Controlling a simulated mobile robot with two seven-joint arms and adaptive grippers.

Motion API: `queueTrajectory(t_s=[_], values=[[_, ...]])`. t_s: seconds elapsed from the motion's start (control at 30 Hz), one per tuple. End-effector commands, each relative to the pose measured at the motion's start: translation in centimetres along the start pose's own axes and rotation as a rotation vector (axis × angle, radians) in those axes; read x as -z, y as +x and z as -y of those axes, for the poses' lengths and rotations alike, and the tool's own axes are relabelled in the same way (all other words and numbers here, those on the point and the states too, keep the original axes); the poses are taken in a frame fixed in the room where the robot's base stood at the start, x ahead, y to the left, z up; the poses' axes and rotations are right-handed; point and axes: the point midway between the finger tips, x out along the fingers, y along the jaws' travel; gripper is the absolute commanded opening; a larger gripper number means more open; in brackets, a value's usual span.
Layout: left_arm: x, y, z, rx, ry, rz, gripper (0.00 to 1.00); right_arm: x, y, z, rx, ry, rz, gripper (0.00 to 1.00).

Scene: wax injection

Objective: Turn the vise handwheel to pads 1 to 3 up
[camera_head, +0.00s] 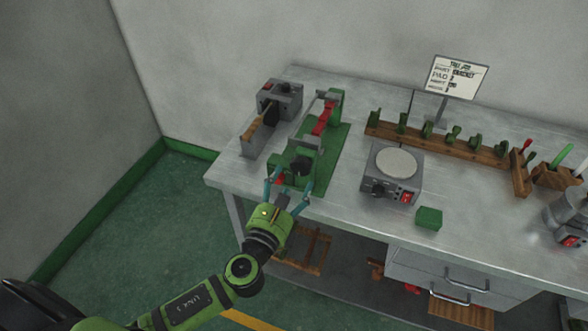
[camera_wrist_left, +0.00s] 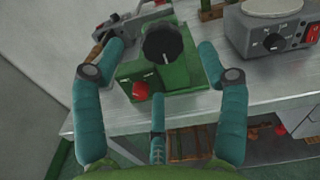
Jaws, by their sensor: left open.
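The green vise (camera_head: 318,150) lies along the left part of the bench, with red parts near its far end. Its black round handwheel (camera_head: 302,166) is at the near end and shows larger in the wrist view (camera_wrist_left: 163,43), with a pale line on its face. A red knob (camera_wrist_left: 140,91) sits below it on the green housing. My left gripper (camera_head: 289,186) is open and empty, its teal fingers spread in front of the near end. In the wrist view the handwheel appears between the two upper fingers; contact is not clear. My right gripper is not in view.
A grey device (camera_head: 280,97) stands left of the vise. A hot plate with a round top (camera_head: 396,163) and a green block (camera_head: 429,218) are to the right. A wooden rack (camera_head: 440,143) of green pieces and a sign (camera_head: 458,77) stand behind. The bench front edge is close to my gripper.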

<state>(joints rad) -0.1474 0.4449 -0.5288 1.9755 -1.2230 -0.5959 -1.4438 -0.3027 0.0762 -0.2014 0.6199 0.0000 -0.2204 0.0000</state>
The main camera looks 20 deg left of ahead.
Motion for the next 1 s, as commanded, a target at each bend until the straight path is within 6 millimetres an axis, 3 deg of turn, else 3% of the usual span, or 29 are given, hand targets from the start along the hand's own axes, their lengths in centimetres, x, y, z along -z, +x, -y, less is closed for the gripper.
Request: queueTrajectory(t_s=[0.3,0.7,0.83,0.87,1.0], values=[[-0.1,4.7,0.0,-0.001,-0.006,-0.001,0.74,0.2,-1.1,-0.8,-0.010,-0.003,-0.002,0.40],[0.1,5.6,0.0,-0.001,-0.007,-0.003,0.74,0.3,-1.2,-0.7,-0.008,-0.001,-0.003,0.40],[0.1,5.6,0.0,-0.001,-0.007,-0.003,0.22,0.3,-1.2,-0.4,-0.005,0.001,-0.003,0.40],[0.1,5.6,0.0,-0.001,-0.007,-0.003,0.17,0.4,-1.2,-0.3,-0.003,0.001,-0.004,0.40],[0.0,5.6,0.0,-0.001,-0.007,-0.001,0.17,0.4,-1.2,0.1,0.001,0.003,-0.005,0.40]])
